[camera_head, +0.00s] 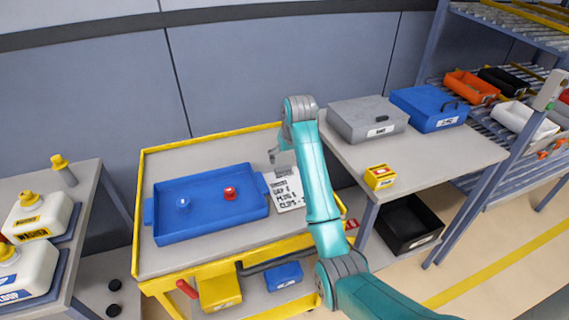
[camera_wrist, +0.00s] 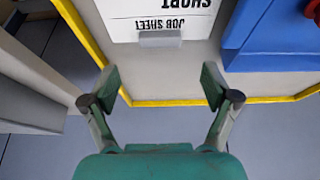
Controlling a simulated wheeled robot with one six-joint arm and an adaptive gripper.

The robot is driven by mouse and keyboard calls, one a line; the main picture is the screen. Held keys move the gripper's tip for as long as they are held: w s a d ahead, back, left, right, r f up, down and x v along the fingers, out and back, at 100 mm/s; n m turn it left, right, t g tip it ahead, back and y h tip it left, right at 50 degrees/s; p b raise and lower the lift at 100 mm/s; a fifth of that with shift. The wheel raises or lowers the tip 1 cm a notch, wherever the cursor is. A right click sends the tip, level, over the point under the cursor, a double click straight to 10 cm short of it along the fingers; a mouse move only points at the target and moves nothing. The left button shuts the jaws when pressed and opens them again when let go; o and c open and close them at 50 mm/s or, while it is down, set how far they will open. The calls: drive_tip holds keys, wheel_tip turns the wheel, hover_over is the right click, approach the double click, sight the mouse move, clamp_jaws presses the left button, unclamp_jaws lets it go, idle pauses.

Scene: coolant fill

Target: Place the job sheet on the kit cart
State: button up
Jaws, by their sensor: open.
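The job sheet (camera_head: 289,193) is a white sheet with black print. It lies on the grey top of the yellow-rimmed kit cart (camera_head: 215,157), just right of the blue tray. In the wrist view the job sheet (camera_wrist: 162,12) shows upside down at the top, with a grey tab (camera_wrist: 160,39) at its edge. My gripper (camera_head: 273,156) is over the cart, near the sheet's far edge. In the wrist view my gripper (camera_wrist: 157,86) has its fingers wide apart, with nothing between them, and the sheet lies beyond the fingertips. My arm hides part of the cart's right side.
The blue tray (camera_head: 167,233) holds a red knob (camera_head: 230,193) and a blue-white piece (camera_head: 184,202). A table at right bears a grey box (camera_head: 367,119), a blue box (camera_head: 429,108) and a small yellow box (camera_head: 380,176). White jugs (camera_head: 38,216) stand at left.

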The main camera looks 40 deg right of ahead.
drive_tip(key=shift+v, duration=2.45)
